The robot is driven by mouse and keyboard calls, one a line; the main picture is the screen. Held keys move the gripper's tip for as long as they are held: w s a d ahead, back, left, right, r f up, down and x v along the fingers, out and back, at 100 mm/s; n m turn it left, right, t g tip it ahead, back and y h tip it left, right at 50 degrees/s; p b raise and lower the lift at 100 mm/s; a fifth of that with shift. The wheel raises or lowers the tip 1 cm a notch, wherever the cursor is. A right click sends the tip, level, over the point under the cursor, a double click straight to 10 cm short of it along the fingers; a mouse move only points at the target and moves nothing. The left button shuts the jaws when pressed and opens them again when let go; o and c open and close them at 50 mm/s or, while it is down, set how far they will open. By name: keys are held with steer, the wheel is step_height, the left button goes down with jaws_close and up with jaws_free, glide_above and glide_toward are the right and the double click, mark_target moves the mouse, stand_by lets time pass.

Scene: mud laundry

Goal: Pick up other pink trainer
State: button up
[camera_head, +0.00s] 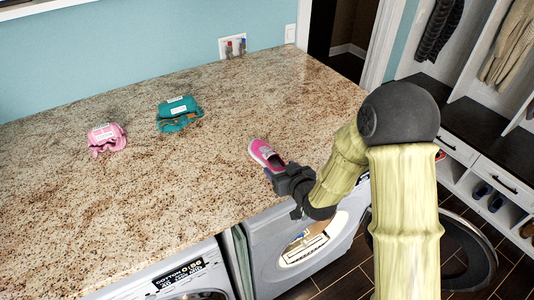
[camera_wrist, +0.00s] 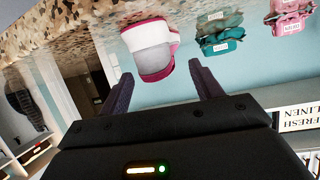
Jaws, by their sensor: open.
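A pink trainer (camera_head: 265,155) with a pale sole edge sits on the granite counter near its front edge. In the wrist view, which looks upside down, the trainer (camera_wrist: 150,50) shows its pale opening and pink rim just ahead of my gripper. My gripper (camera_wrist: 163,80) is open, with one dark finger to each side of the trainer's near end. I cannot tell whether the fingers overlap it. In the head view my gripper (camera_head: 273,175) is at the trainer's near end and hides part of it. No second pink trainer shows clearly.
A pink folded bundle (camera_head: 106,137) and a teal one (camera_head: 179,113) lie farther left on the counter (camera_head: 215,180). Washing machines (camera_head: 180,280) stand below, one door (camera_head: 455,255) open at right. Shoe cubbies (camera_head: 490,195) are at far right. The counter around the trainer is clear.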

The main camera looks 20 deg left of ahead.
mark_target(273, 161)
steer(key=shift+w+a+f, duration=0.25)
steer(key=shift+w+a, duration=0.1)
steer(key=shift+a, duration=0.05)
steer(key=shift+w+a+p, duration=0.4)
steer(key=shift+w+p, duration=0.05)
steer(key=shift+p, duration=0.4)
steer(key=p+x, duration=0.2)
steer(key=x, duration=0.1)
steer(key=shift+r, duration=0.15)
steer(key=shift+w+a+f, duration=0.3)
steer(key=shift+w+f, duration=0.05)
steer(key=shift+w, duration=0.05)
steer(key=c, duration=1)
